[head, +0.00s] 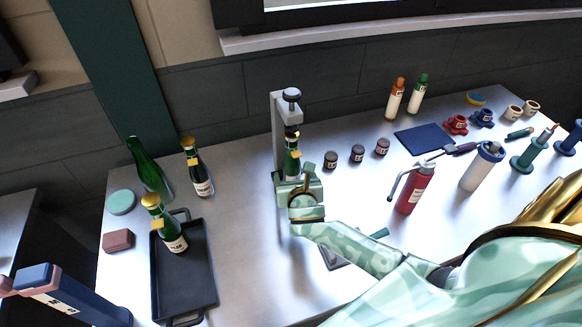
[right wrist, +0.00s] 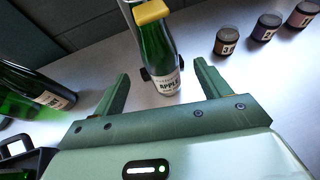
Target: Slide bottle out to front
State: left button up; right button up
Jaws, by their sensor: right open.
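A green bottle (head: 291,162) with a yellow top and a white label stands upright at the foot of a grey press stand (head: 279,125), under its dark head (head: 292,95). My right gripper (head: 297,176) is open at the front of this bottle. In the right wrist view the bottle (right wrist: 162,62) stands between and just beyond the two green fingers of the gripper (right wrist: 162,75), with gaps at both sides. The bottle's base is partly hidden by the gripper in the head view. My left gripper is not in view.
Left are a black tray (head: 205,285) with a bottle (head: 164,225), another capped bottle (head: 196,168) and a bare green bottle (head: 148,170). Small jars (head: 357,153) and a red extinguisher-like bottle (head: 414,190) stand right. Bare table lies between tray and stand.

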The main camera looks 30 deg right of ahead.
aim_at(292, 167)
jog(key=b+x, duration=0.2)
jog(key=x, duration=0.5)
jog(key=shift+w+d+f, duration=0.1)
jog(key=shift+w+f, duration=0.05)
jog(key=shift+f, duration=0.05)
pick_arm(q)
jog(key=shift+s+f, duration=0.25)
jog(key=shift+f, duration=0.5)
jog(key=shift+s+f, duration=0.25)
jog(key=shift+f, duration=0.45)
pick_arm(e)
jog(key=shift+w+d+f, duration=0.15)
jog(key=shift+w+d, duration=0.1)
jog(key=shift+w, duration=0.3)
